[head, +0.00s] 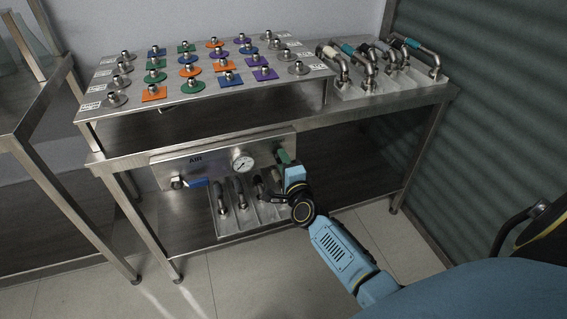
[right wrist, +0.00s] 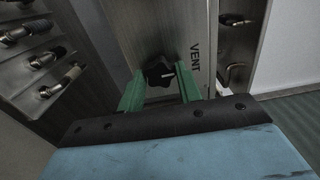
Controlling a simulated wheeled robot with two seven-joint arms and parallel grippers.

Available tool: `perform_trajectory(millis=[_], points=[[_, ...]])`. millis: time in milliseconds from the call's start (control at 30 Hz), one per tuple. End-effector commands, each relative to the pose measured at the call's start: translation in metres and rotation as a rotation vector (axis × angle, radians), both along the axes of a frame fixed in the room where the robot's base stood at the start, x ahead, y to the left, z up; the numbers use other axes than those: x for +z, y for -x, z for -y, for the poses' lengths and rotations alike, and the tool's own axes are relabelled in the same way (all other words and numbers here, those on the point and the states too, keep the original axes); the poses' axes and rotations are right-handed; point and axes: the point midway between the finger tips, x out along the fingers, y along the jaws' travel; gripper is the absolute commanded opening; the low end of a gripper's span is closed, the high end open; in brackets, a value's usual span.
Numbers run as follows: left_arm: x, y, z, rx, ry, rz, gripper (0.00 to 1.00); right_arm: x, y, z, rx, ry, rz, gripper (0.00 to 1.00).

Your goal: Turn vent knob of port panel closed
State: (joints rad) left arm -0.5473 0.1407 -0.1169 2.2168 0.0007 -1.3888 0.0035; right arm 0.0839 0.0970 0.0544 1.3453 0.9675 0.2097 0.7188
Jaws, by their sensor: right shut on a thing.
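The port panel (head: 217,164) is a steel plate under the front of the bench. It has an "AIR" label, a round gauge (head: 243,161) and a blue valve handle (head: 194,183). My right gripper (head: 285,157) is at the panel's right end. In the right wrist view the black lobed vent knob (right wrist: 158,73) sits between the green fingers of this gripper (right wrist: 160,82), beside the word "VENT". The gripper is shut on the knob. In the head view the gripper hides the knob. My left gripper is not in view.
A raised steel rack (head: 205,105) on the bench carries several coloured tags with fittings. Pipe elbows with coloured sleeves stand in a tray (head: 375,88) at the right. Hoses or elbows lie in a lower tray (head: 229,235) close to my right gripper. The floor in front is clear.

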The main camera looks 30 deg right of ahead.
Motion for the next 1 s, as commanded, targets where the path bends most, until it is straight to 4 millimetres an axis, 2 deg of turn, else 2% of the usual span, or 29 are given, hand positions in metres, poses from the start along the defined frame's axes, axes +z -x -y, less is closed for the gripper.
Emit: perform_trajectory(millis=[333, 367, 500, 833, 933, 1000], points=[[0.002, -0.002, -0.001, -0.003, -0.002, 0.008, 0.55, -0.001, 0.001, 0.000, 0.000, -0.006, -0.001, 0.12], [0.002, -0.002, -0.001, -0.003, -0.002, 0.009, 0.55, -0.001, 0.001, 0.000, 0.000, -0.006, -0.001, 0.37], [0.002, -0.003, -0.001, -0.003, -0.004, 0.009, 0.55, -0.001, 0.000, 0.000, 0.000, -0.005, -0.001, 0.55], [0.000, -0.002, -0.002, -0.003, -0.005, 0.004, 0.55, 0.000, 0.002, -0.001, 0.000, -0.004, 0.000, 0.56], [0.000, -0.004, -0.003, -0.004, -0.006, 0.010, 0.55, 0.000, 0.009, -0.003, 0.000, -0.003, -0.001, 0.56], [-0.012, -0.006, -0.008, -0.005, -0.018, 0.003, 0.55, 0.000, 0.019, -0.005, 0.000, -0.005, -0.002, 0.56]])
